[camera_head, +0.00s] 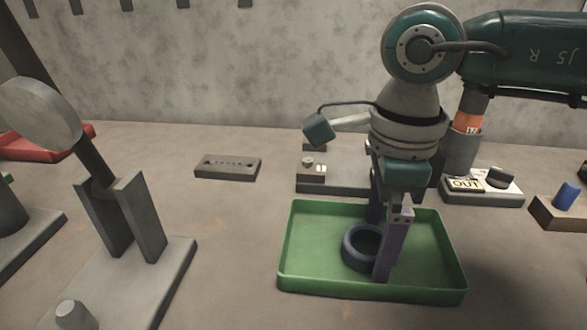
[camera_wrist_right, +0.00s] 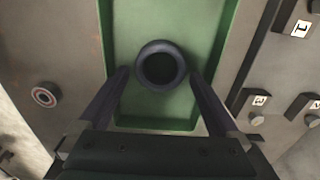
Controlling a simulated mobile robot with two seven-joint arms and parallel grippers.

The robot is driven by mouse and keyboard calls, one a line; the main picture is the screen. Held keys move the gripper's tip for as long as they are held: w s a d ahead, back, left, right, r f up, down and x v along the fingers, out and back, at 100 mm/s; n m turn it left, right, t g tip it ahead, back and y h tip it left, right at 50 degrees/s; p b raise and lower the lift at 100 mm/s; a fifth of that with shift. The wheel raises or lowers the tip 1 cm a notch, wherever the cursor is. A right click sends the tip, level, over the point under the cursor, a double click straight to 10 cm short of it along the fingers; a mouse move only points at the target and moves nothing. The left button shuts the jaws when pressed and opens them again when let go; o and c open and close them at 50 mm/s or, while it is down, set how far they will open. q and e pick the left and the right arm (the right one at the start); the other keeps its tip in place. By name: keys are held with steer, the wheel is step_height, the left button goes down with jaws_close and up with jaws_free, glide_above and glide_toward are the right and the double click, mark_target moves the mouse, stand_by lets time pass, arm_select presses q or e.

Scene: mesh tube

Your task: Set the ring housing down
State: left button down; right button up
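The ring housing (camera_head: 347,252) is a dark blue-grey ring. It appears to lie flat on the floor of the green tray (camera_head: 290,250), with its hole facing up. In the right wrist view the ring housing (camera_wrist_right: 161,84) sits between the two fingertips, with a small gap showing on each side. My right gripper (camera_head: 384,238) points down into the tray with its fingers spread; it also shows in the right wrist view (camera_wrist_right: 160,76). It looks open and not clamped on the ring. Part of the ring's right side is hidden behind the near finger in the head view. My left gripper is not in view.
A grey block with holes (camera_head: 228,167) lies left of the tray. A fixture with labelled parts (camera_head: 330,172) stands behind it. An "OUT" block (camera_head: 482,190) is at the right. A stand with a tilted disc-ended rod (camera_head: 95,165) is at the left. The tray's right half is clear.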

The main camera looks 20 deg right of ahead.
steer(key=shift+r, duration=0.1)
step_height(320, 180, up, 12)
stand_by(0.5)
